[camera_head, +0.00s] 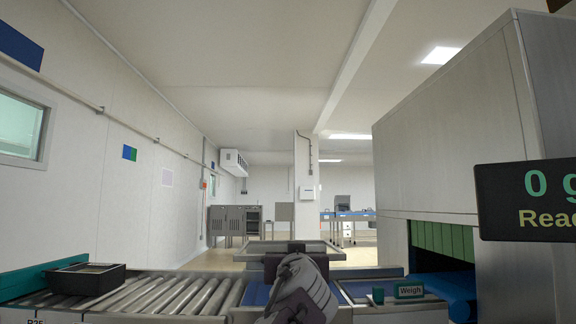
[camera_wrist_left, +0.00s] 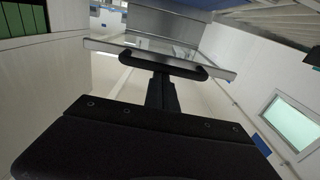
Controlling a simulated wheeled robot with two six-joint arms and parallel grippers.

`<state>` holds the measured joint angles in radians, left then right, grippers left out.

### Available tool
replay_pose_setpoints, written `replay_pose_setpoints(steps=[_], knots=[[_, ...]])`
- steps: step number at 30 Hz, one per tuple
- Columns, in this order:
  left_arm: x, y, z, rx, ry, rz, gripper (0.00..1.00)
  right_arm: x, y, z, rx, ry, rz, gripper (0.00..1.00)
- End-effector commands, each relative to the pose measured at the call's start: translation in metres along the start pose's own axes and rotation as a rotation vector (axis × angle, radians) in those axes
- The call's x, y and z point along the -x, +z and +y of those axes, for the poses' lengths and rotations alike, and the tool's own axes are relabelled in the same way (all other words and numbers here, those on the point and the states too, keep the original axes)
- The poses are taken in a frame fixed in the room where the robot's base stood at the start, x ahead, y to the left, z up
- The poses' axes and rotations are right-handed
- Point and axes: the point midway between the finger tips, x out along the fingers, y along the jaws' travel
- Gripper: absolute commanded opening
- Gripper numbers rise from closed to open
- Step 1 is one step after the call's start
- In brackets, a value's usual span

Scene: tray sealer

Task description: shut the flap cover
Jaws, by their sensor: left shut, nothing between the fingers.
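The flap cover (camera_head: 331,246) is a clear panel in a metal frame beyond the conveyor in the head view, partly hidden by my left arm. Its frame looks raised, but its exact angle is hard to tell. In the left wrist view the flap cover (camera_wrist_left: 222,71) fills the upper middle, with a black bar handle (camera_wrist_left: 192,72) along its near edge. My left gripper (camera_wrist_left: 160,77) is shut and empty, its fingertips at the handle's middle; I cannot tell whether they touch it. In the head view my left arm hides most of the gripper. My right gripper is not in view.
A roller conveyor (camera_head: 163,294) runs at the left with a black tray (camera_head: 88,279) on it. A blue belt with a "Weigh" sign (camera_head: 410,291) is at the right. A large metal housing (camera_head: 455,140) and a display (camera_head: 530,198) bound the right side.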

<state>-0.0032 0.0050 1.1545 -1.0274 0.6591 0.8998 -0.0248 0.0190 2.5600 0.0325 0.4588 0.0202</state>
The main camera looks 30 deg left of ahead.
Motion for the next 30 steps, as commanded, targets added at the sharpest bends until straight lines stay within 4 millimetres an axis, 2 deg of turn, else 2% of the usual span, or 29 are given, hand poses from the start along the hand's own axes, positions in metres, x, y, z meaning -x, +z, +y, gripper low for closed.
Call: replay_pose_setpoints(steps=[1,6,22,26,30], knots=[[0.001,0.009,0.0,0.003,0.0,0.0,0.0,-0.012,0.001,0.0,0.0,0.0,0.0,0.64],[0.001,0.015,0.0,0.001,-0.001,-0.004,0.0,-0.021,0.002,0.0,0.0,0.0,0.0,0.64],[-0.001,0.022,0.002,-0.001,-0.001,-0.019,0.0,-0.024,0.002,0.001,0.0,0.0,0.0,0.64],[-0.003,0.013,0.001,-0.001,-0.001,-0.016,0.0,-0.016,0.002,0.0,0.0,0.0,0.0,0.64],[-0.006,-0.014,-0.003,0.0,0.001,-0.005,0.0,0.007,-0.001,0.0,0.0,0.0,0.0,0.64]])
